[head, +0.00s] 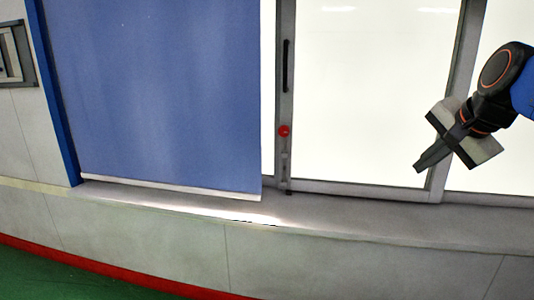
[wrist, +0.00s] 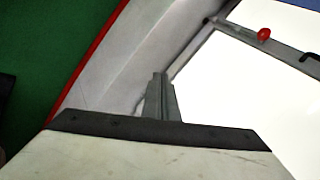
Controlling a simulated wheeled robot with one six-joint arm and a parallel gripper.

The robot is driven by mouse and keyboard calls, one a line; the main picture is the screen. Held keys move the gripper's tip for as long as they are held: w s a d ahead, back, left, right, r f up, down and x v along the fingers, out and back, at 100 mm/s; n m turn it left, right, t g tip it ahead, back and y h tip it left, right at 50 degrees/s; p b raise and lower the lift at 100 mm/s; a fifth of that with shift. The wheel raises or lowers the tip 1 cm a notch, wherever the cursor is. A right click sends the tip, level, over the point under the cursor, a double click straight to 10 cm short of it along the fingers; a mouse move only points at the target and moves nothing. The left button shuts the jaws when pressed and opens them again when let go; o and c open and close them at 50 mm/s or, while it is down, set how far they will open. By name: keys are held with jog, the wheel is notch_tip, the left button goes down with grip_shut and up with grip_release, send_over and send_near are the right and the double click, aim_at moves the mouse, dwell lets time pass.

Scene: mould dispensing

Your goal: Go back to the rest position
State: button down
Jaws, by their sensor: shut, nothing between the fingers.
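My gripper (head: 420,168) is at the right side of the head view, in front of the bright glass window. Its fingers are together and point down and to the left, with nothing held between them. In the wrist view my gripper (wrist: 161,76) shows its closed fingertips above a dark edge and a pale plate. The fingers look clear of the sill and the window frame, though the exact distance cannot be told.
A blue blind (head: 160,95) covers the left window. The grey window frame (head: 284,100) carries a dark handle (head: 287,65) and a red knob (head: 284,131). A sill (head: 330,222) runs below. The green floor (head: 60,275) is bare at lower left.

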jog(key=s+a+f+n+g, duration=0.1)
jog(key=s+f+n, duration=0.3)
jog(key=f, duration=0.4)
jog(key=s+a+f+n+g, duration=0.1)
jog(key=s+a+f+n, duration=0.2)
jog(key=f, duration=0.6)
jog(key=s+a+f+n+g, duration=0.1)
jog(key=s+a+f+n, duration=0.1)
jog(key=s+f+n, duration=0.4)
jog(key=s+f, duration=0.3)
jog(key=shift+a, duration=0.2)
jog(key=shift+s, duration=0.1)
